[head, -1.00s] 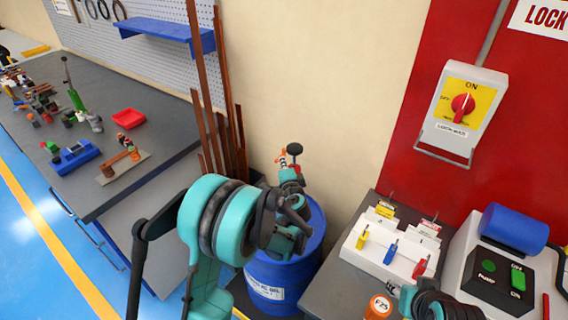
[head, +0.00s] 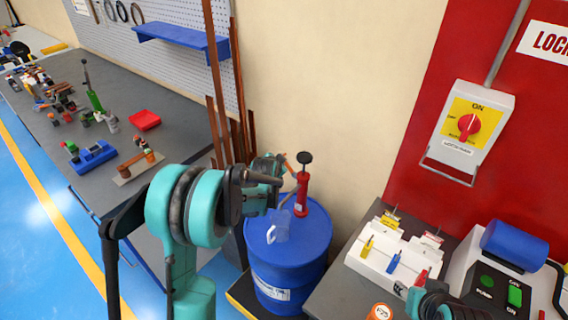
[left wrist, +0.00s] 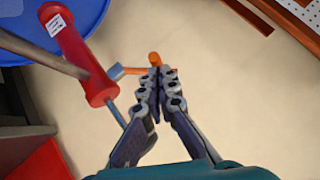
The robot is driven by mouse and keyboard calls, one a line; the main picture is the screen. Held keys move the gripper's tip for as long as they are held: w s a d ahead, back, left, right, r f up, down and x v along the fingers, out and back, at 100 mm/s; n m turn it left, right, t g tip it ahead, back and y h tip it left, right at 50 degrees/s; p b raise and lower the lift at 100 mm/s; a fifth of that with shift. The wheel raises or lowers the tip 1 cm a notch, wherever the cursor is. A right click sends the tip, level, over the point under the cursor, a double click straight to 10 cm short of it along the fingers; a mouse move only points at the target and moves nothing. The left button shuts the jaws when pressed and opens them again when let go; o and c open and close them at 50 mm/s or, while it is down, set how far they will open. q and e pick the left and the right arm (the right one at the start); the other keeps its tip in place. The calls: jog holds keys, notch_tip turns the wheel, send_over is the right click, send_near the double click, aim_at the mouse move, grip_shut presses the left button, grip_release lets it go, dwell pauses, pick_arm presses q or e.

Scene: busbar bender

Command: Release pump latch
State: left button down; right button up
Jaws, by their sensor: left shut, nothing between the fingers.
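The red pump (head: 302,193) stands on the blue drum (head: 312,248) in the head view, with a black knob on top. In the left wrist view the red pump body (left wrist: 75,50) is at upper left. An orange lever (left wrist: 155,60), seemingly the latch, juts from beside it. My left gripper (left wrist: 156,80) is shut and empty, its fingertips at the lever's end; I cannot tell whether they touch. In the head view my left gripper (head: 282,166) is left of the pump top, partly hidden by my arm.
A clear jug (head: 278,228) stands on the drum top. Copper bars (head: 215,90) stand upright behind my left arm. The grey workbench (head: 125,105) with tools is at left. A white lockout box (head: 400,250) and a pump control box (head: 500,285) are at right.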

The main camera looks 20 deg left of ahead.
pick_arm(q)
jog(key=shift+w+a+f+n+g+h, duration=0.25)
jog(key=shift+a+f+n+g+h, duration=0.15)
jog(key=shift+a+h, duration=0.3)
jog(key=shift+d, duration=0.25)
jog(key=shift+s+d+f+b, duration=0.25)
jog(key=shift+d+f+b, duration=0.1)
jog(key=shift+d, duration=0.2)
jog(key=shift+r, duration=0.1)
